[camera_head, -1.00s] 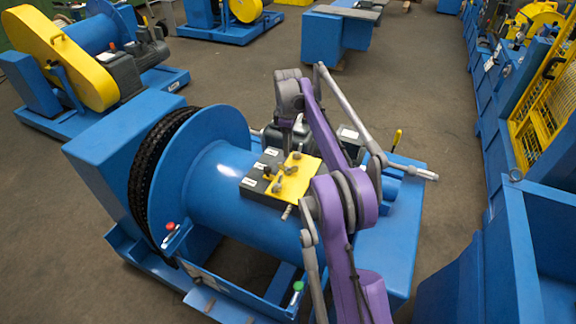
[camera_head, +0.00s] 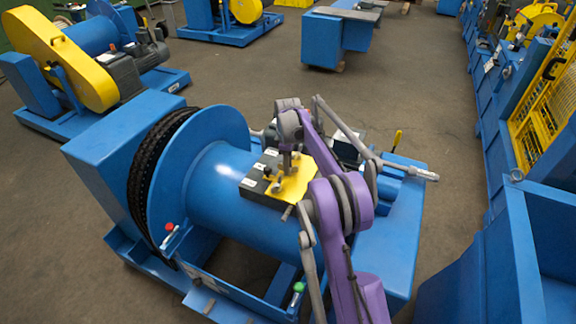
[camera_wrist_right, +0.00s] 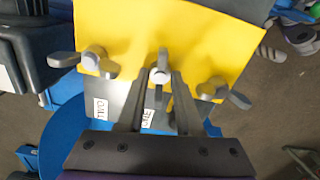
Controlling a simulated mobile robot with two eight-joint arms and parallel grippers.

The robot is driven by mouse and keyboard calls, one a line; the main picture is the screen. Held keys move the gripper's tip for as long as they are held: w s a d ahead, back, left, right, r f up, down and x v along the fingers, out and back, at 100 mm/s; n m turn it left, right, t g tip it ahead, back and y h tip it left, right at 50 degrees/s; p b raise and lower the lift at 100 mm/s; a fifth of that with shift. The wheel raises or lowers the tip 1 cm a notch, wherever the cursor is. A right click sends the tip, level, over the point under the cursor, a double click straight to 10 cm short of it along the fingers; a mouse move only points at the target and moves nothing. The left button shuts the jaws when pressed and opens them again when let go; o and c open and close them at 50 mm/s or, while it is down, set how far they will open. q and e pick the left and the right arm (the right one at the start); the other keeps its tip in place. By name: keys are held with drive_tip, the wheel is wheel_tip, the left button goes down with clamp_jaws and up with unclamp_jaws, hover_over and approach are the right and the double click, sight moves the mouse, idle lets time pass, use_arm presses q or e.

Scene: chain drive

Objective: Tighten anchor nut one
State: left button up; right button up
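The yellow plate (camera_head: 292,182) sits on a dark block (camera_head: 251,187) on top of the blue drum, with wing nuts on it. In the right wrist view, the yellow plate (camera_wrist_right: 205,35) carries a left wing nut (camera_wrist_right: 92,62), a middle wing nut (camera_wrist_right: 160,77) and a right wing nut (camera_wrist_right: 218,88). White labels read TWO (camera_wrist_right: 100,108) and ONE (camera_wrist_right: 147,113); any further label is hidden. My right gripper (camera_wrist_right: 160,80) has a fingertip on each side of the middle nut. The fingers look apart, with a narrow gap around it. It also shows from above in the head view (camera_head: 286,168). My left gripper is out of view.
A large blue flange (camera_head: 215,135) with a dark chain (camera_head: 150,165) stands left of the plate. A yellow-handled lever (camera_head: 397,138) rises to the right. A red knob (camera_head: 169,227) and a green knob (camera_head: 298,287) sit at the front.

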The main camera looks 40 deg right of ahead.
clamp_jaws()
drive_tip(key=shift+m, duration=1.1)
drive_tip(key=shift+o, duration=1.7)
unclamp_jaws()
wheel_tip(320, 180, up, 11)
drive_tip(key=shift+p, duration=0.45)
